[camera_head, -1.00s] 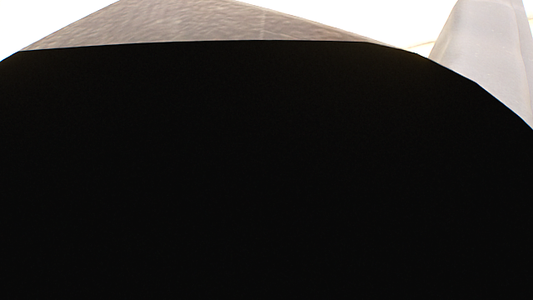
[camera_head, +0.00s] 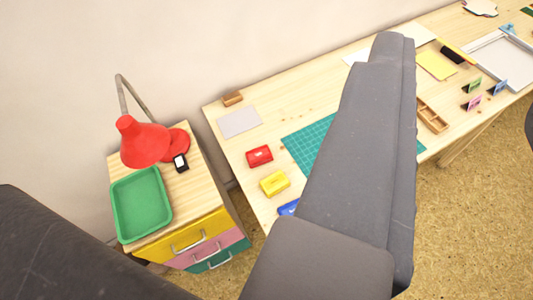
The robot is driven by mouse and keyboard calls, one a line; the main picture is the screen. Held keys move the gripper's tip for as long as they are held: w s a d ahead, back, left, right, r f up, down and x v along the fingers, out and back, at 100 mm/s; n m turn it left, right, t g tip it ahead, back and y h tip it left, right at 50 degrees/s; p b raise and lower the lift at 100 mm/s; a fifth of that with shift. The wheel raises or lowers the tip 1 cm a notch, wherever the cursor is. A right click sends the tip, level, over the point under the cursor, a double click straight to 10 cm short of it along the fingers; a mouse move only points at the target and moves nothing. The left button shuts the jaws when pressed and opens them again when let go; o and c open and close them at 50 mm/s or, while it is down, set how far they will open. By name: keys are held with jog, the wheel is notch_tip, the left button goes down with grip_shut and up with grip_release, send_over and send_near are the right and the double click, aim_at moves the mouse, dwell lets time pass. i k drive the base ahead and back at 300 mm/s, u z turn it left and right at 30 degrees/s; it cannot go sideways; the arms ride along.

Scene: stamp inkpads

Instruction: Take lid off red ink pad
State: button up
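The red ink pad (camera_head: 259,155) is a small red block on the left part of the light wooden desk (camera_head: 235,152). It has a small mark on its front, and I cannot make out its lid as a separate part. It stands in clear view, apart from my grey arm, which crosses the right half of the view. I cannot make out my gripper or its fingers.
A yellow pad (camera_head: 274,184) and a partly hidden blue one (camera_head: 288,208) stand nearer the desk's front edge. A green cutting mat (camera_head: 305,142) lies to the right, partly behind my arm. A drawer cabinet (camera_head: 188,218) with a red lamp (camera_head: 143,143) and green tray (camera_head: 142,203) stands left.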

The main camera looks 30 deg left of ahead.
aim_at(258, 155)
jog(key=i, duration=0.85)
jog(key=u, duration=0.05)
